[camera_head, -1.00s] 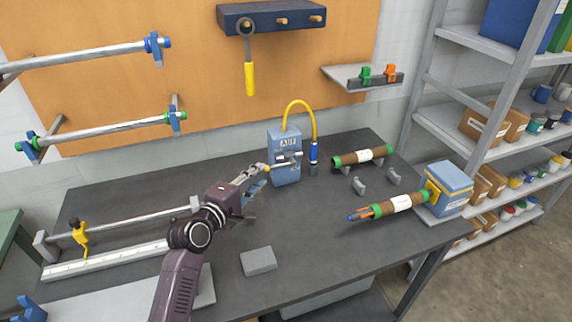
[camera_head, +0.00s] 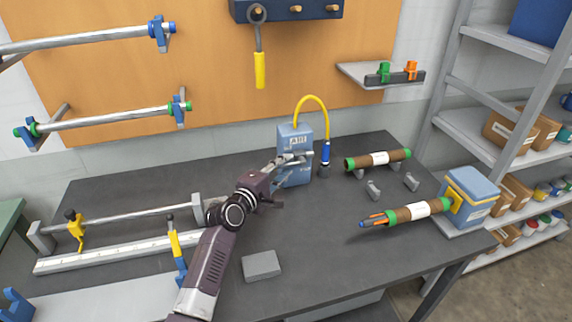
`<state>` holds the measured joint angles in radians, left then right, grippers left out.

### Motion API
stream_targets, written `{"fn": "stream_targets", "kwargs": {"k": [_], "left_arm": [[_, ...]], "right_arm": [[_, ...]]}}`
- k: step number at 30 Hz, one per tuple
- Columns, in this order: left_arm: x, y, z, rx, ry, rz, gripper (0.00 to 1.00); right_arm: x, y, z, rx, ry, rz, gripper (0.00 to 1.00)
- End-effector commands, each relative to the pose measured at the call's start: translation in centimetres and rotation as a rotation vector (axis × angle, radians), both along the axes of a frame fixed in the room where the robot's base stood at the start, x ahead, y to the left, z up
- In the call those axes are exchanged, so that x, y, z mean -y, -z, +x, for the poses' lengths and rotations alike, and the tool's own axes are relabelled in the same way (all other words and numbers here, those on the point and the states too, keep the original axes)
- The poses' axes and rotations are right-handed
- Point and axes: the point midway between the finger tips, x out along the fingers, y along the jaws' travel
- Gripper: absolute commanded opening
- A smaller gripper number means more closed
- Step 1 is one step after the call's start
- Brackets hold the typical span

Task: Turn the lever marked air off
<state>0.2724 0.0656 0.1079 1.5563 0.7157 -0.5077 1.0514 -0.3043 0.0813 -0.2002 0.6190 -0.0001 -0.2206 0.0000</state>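The blue air box (camera_head: 297,178) stands at the back of the dark workbench, with a label that seems to read AIR. Its silver lever (camera_head: 303,155) lies roughly level across the front below the label. My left gripper (camera_head: 284,162) is at the box front, with its fingers at the left part of the lever. The fingers overlap the lever, so I cannot tell whether they touch or close on it. The lever's left end is hidden. My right gripper is out of view.
A yellow hose (camera_head: 326,110) arches from the box top to a blue-ended nozzle (camera_head: 325,158) close on the right. Brown rolls (camera_head: 378,160) lie further right. A grey block (camera_head: 261,265) lies in front. Left is a rail (camera_head: 120,253) with yellow clamps.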

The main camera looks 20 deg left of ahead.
Motion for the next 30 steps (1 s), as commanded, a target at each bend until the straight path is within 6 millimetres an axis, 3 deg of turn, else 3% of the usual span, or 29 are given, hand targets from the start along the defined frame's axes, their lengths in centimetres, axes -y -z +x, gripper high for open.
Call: {"fn": "stream_targets", "kwargs": {"k": [5,14,22,30], "left_arm": [[0.18,0.18,1.18,0.0,-0.001,0.001,0.27],[0.24,0.25,1.38,-0.001,-0.001,0.002,0.27],[0.24,0.24,1.37,-0.001,-0.001,0.001,0.0],[0.25,0.27,1.35,-0.001,-0.001,0.001,0.0]], "right_arm": [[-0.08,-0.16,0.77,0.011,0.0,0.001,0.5],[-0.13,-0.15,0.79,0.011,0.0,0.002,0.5],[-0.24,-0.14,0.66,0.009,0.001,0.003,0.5],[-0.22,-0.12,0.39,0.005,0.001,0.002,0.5]]}}
